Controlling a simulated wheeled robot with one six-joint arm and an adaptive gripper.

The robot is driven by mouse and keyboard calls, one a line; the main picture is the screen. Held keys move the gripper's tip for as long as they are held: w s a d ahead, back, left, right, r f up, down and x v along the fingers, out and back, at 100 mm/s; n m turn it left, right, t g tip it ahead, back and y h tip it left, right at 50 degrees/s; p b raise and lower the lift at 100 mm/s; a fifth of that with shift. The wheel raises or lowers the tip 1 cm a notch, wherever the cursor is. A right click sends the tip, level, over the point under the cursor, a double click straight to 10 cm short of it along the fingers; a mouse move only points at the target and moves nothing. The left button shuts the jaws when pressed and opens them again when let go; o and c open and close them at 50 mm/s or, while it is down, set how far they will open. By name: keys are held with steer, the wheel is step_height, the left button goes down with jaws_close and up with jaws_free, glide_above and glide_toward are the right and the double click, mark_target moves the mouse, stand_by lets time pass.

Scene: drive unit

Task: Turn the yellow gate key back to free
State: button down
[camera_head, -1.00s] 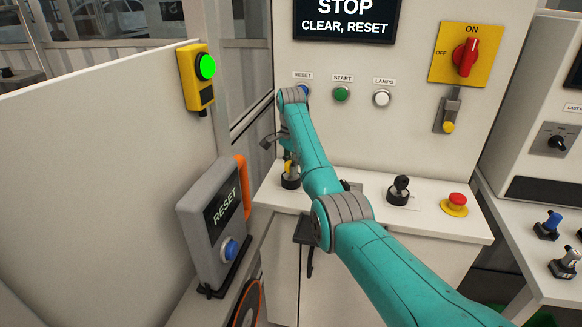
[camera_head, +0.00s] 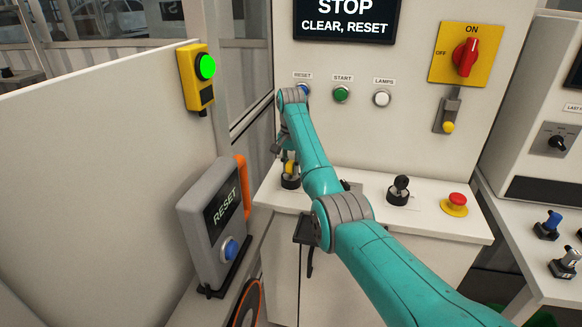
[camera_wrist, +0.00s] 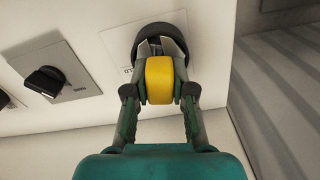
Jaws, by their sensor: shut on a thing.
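The yellow gate key (camera_wrist: 160,80) stands in its round dark switch (camera_wrist: 139,45) on the white console. In the wrist view my gripper (camera_wrist: 160,92) is shut on the key, with one finger on each side of its yellow head. In the head view the key (camera_head: 291,168) is partly hidden by my arm, above its dark base (camera_head: 290,182) at the console's left end. The label beside the switch is mostly covered, so I cannot read the key's position.
On the console to the right are a black key switch (camera_head: 399,190) and a red stop button (camera_head: 455,203). A grey RESET box (camera_head: 212,225) stands at left. A screen (camera_head: 345,20) reads "STOP CLEAR, RESET". A black knob (camera_wrist: 45,82) sits beside the gate switch.

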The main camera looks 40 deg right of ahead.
steer(key=n, duration=0.4)
stand_by(0.3)
steer(key=c, duration=0.9)
jaws_free()
